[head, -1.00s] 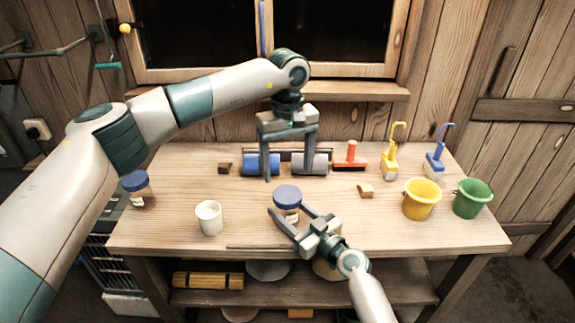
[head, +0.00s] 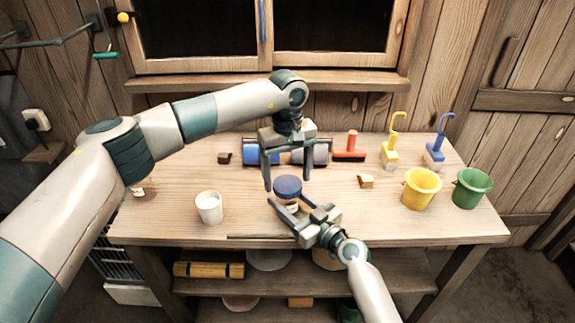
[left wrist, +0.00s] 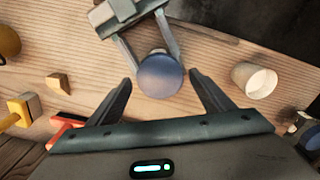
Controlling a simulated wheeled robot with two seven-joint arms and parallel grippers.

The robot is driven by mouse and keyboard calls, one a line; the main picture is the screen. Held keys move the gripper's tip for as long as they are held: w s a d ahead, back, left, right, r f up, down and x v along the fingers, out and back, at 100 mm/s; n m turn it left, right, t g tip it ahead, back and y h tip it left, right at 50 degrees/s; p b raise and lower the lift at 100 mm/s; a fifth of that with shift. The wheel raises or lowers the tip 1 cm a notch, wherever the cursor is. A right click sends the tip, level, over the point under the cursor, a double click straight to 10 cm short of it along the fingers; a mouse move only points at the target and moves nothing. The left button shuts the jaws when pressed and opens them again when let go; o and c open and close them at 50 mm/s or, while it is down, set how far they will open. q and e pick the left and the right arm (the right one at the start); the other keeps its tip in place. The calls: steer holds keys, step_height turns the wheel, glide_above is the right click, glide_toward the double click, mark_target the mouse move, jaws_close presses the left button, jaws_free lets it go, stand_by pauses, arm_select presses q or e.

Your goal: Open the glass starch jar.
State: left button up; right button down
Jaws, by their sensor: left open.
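A glass jar with a round blue lid (head: 288,187) stands upright near the front middle of the table; its lid is on. The lid also shows in the left wrist view (left wrist: 160,76). My right gripper (head: 288,204) comes from the front with one finger on each side of the jar body, below the lid, and appears closed on it. My left gripper (head: 287,182) points down over the jar, open and empty. In the left wrist view its fingertips (left wrist: 160,80) are spread on either side of the lid, with gaps. The jar's contents are mostly hidden.
A second jar (head: 139,190) at the table's left is mostly covered by my left arm. A white cup (head: 209,208) stands left of the held jar. A yellow bucket (head: 421,190) and a green bucket (head: 472,189) stand right. Rollers and brushes line the back.

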arm_select(q)
steer(key=shift+f, duration=0.7)
steer(key=shift+c, duration=0.3)
